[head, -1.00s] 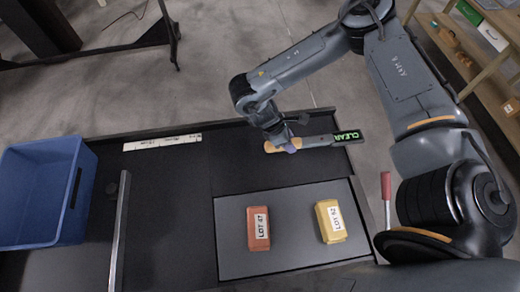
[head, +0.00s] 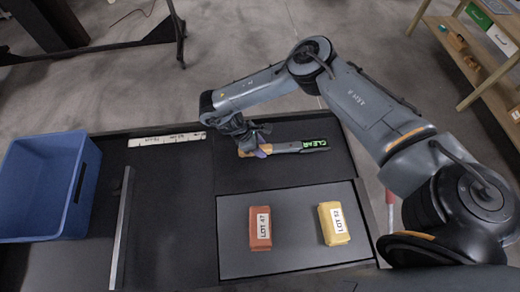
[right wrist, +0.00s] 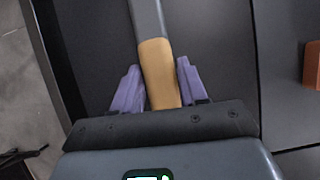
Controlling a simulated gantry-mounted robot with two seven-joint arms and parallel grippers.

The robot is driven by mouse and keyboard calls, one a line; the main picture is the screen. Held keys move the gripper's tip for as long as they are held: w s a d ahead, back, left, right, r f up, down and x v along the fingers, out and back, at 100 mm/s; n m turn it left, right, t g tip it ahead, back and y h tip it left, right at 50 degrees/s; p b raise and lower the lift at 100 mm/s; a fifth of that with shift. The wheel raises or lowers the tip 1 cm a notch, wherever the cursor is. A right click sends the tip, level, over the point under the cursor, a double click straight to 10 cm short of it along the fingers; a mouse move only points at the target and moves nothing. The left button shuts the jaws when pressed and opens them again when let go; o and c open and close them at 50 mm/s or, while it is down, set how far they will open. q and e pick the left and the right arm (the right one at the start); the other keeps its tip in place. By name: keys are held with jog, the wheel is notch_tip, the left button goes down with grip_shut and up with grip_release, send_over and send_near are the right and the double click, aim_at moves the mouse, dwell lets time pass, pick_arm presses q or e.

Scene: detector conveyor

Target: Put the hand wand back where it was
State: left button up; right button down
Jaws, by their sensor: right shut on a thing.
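The hand wand (head: 288,148) is a grey bar with a tan grip and a dark end panel showing green "CLEAR" letters. It extends to the right from my right gripper (head: 262,151), over the far part of the dark table. The right gripper is shut on its tan grip. In the right wrist view the purple fingers (right wrist: 157,90) flank the tan grip of the wand (right wrist: 158,72). I cannot tell whether the wand touches the surface. My left gripper is not in view.
A grey tray (head: 285,262) holds an orange-red LOT 47 block (head: 260,228) and a yellow LOT 52 block (head: 334,223). A white labelled strip (head: 167,139) lies at the far edge. A blue bin (head: 40,190) stands left, beyond a metal rail (head: 121,230).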

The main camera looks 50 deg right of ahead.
jog(key=shift+f, duration=1.25)
jog(key=shift+f, duration=0.1)
jog(key=c, duration=0.6)
grip_release()
jog(key=b+v, duration=0.1)
jog(key=v, duration=1.1)
jog(key=shift+d, duration=0.15)
